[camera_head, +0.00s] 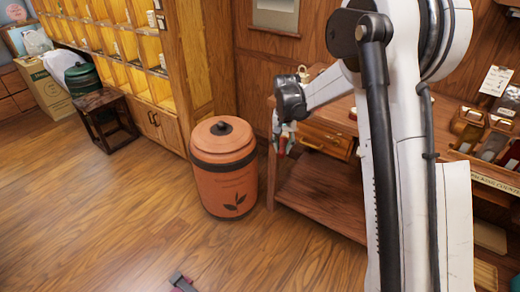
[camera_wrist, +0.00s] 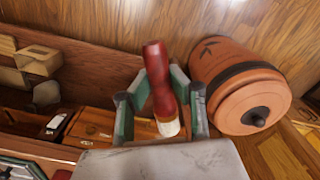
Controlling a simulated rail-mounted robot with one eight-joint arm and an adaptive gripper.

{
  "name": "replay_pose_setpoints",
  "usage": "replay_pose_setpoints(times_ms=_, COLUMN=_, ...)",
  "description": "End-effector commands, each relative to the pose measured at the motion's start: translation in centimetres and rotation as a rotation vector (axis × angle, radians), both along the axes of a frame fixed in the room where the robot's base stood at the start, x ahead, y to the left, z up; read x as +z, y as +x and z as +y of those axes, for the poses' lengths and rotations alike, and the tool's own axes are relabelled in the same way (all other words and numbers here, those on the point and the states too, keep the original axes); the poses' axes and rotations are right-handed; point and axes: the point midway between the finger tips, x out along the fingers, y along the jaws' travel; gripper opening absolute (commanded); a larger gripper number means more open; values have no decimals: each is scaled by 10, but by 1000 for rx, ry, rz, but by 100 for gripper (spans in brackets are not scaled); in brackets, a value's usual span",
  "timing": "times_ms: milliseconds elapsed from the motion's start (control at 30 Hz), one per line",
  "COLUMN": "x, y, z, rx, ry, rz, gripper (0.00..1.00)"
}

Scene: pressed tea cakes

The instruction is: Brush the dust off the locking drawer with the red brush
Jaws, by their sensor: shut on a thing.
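My gripper (camera_head: 284,132) is beside the left end of the wooden table in the head view. In the wrist view its green-grey fingers (camera_wrist: 162,86) are shut on the red brush (camera_wrist: 157,62). The brush has a red handle, with pale bristles towards the bottom of that view. A little of its red (camera_head: 281,147) shows below the gripper in the head view. The wooden drawer (camera_head: 325,141) with a metal handle is under the tabletop, just right of the gripper. Wooden drawer-like fronts (camera_wrist: 94,124) show left of the brush in the wrist view. I cannot make out dust.
A large orange lidded canister (camera_head: 224,172) stands on the floor left of the table, also in the wrist view (camera_wrist: 240,88). The table's lower shelf (camera_head: 322,196) looks bare. A dark stool (camera_head: 103,108) stands farther left. The front floor is mostly open.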

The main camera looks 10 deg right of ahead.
Motion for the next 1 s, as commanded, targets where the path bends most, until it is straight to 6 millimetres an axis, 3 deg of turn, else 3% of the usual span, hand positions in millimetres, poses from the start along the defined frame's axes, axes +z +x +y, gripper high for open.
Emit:
replay_pose_setpoints(times_ms=33, x=-17, y=20, z=2, rx=-37, ry=0, rz=0, gripper=0)
replay_pose_setpoints(times_ms=200, x=-50, y=78, z=13, rx=-181, ry=0, rz=0, gripper=0)
replay_pose_setpoints(times_ms=400, x=-88, y=130, z=24, rx=-333, ry=0, rz=0, gripper=0)
replay_pose_setpoints(times_ms=600, x=-109, y=157, z=31, rx=-427, ry=0, rz=-1, gripper=0)
replay_pose_setpoints(times_ms=1000, x=-113, y=177, z=20, rx=-454, ry=0, rz=-1, gripper=0)
